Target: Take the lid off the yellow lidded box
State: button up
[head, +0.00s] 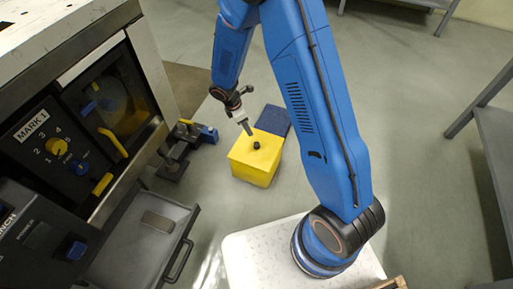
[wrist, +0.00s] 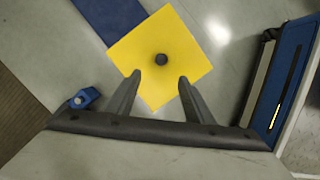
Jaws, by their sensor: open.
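The yellow lidded box (head: 256,160) stands on the floor in the middle of the head view, with a small dark knob (head: 256,145) on top of its flat lid. In the wrist view, the lid (wrist: 180,37) shows from above as a yellow square, with the dark round knob (wrist: 161,59) at its middle. My gripper (head: 249,132) is above the lid, close to the knob. In the wrist view my gripper (wrist: 159,78) is open and empty, with the knob just beyond the fingertips and roughly centred between them. I cannot tell the exact height between fingertips and knob.
A dark blue flat square (head: 273,120) lies on the floor behind the box. A dark vise-like fixture with blue parts (head: 187,145) is left of the box.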

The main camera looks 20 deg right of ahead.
aim_at(256, 143)
jog(key=x, duration=1.5)
jog(key=shift+s+f, duration=0.1)
jog(key=shift+s, duration=0.05)
grip_shut()
